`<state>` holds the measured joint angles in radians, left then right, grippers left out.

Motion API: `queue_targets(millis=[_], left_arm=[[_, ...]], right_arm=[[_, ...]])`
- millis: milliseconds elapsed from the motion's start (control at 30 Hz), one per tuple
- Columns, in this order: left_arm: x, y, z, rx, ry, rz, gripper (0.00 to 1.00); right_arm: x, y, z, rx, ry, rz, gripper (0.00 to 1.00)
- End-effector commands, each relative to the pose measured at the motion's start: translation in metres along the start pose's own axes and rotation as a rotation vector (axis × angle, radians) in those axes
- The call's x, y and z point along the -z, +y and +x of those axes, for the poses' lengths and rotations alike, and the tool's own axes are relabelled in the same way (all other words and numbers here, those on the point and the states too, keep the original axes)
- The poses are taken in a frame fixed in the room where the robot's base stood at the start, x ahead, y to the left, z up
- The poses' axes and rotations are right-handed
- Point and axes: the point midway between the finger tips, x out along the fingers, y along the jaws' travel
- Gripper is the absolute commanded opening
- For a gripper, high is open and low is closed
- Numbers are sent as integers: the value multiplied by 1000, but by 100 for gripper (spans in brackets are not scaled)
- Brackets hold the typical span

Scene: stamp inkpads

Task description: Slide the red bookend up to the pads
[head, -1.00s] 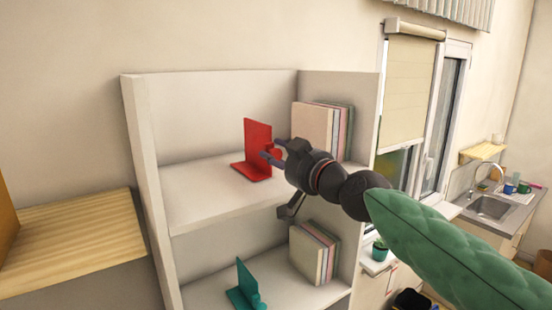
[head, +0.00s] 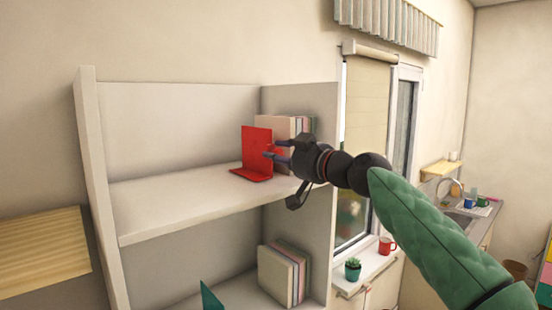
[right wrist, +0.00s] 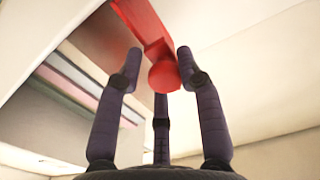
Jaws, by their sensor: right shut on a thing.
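The red bookend (head: 257,148) stands upright on the upper shelf (head: 190,200), in front of the left end of the row of pads (head: 277,128). In the head view it overlaps the pads, so I cannot tell whether they touch. My right gripper (head: 270,153) comes in from the right and is shut on the bookend's red round knob. In the right wrist view, the knob (right wrist: 163,76) sits between the fingers, and the bookend plate (right wrist: 143,22) runs up behind it. The pads (right wrist: 78,85) show at left there. My left gripper is not in view.
The lower shelf holds another row of pads (head: 284,272) and a teal bookend (head: 211,297), partly cut off. The upper shelf is bare left of the red bookend. A windowsill with a plant (head: 352,268) and red mug (head: 386,246) is at right.

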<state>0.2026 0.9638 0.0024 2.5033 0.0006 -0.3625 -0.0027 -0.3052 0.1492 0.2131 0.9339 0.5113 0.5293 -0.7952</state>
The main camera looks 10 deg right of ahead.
Motion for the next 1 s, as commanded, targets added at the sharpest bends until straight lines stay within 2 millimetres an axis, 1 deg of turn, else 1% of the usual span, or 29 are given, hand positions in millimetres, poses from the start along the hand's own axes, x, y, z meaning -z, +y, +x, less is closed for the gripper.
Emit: queue_targets(millis=[100,133,167,467,633,767,1000], left_arm=[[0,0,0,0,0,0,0],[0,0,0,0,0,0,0],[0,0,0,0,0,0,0],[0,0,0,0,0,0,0],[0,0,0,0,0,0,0],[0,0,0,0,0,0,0],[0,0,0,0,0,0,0]], right_arm=[[1,-1,0,2,1,-1,0],[1,-1,0,2,0,-1,46],[1,-1,0,2,0,-1,52],[0,-1,0,1,0,0,52],[1,0,-7,0,1,0,52],[2,0,-21,0,2,0,52],[1,0,-59,0,1,-1,52]])
